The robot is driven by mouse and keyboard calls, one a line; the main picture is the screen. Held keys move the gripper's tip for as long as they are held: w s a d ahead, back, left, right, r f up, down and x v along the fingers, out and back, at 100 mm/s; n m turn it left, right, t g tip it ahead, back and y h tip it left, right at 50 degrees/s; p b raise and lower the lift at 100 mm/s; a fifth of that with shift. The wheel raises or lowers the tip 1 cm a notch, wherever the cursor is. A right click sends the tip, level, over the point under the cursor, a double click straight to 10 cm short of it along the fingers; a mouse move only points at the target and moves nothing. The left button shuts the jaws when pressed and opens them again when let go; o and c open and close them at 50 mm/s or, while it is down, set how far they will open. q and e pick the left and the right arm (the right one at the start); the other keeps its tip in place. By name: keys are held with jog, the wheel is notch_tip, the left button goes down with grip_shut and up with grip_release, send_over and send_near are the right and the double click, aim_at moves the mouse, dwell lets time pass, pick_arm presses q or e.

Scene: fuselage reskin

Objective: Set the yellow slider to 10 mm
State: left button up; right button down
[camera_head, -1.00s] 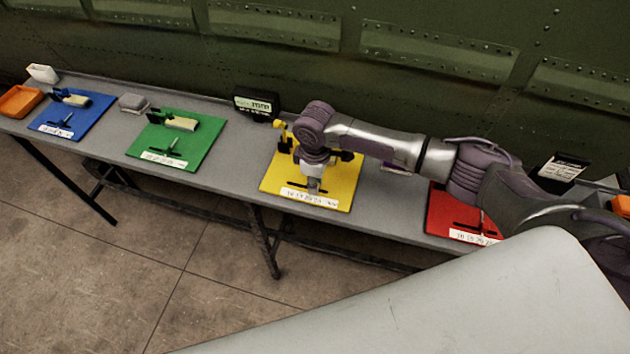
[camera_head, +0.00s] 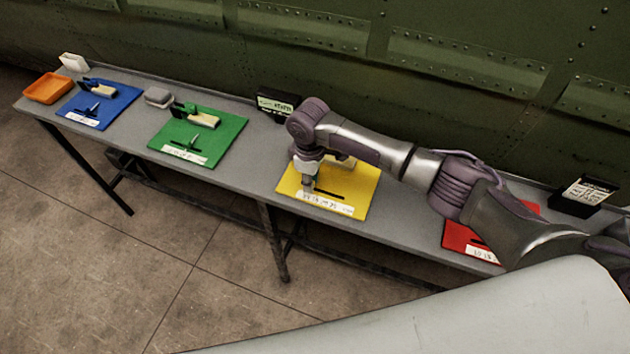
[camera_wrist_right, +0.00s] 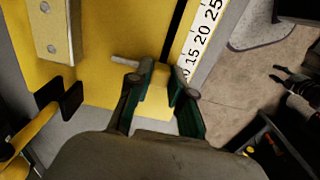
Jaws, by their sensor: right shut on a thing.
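The yellow board (camera_head: 358,200) lies on the bench, with a dark slot and a white scale strip (camera_head: 325,203) along its front edge. My right gripper (camera_head: 309,186) is over the left part of the slot. In the right wrist view, the right gripper (camera_wrist_right: 158,90) is shut on the yellow slider (camera_wrist_right: 157,92), with a finger on each side. The scale (camera_wrist_right: 203,40) there shows 15, 20 and 25, with 15 beside the right fingertip. Lower marks are hidden behind the fingers, so I cannot read the slider's exact setting. My left gripper is not in view.
A pale block (camera_wrist_right: 54,30) and a black-and-yellow clamp (camera_wrist_right: 50,115) stand on the yellow board's other side. The green board (camera_head: 226,136), blue board (camera_head: 125,97) and red board (camera_head: 462,237) share the bench. A black display (camera_head: 277,101) stands behind.

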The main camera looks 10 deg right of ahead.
jog(key=c, duration=1.3)
grip_release()
jog(key=shift+w+a, duration=0.1)
jog(key=shift+a, duration=0.1)
jog(key=shift+o, duration=1.3)
jog(key=shift+a, duration=0.1)
jog(key=shift+r, duration=0.15)
notch_tip(320, 180, up, 12)
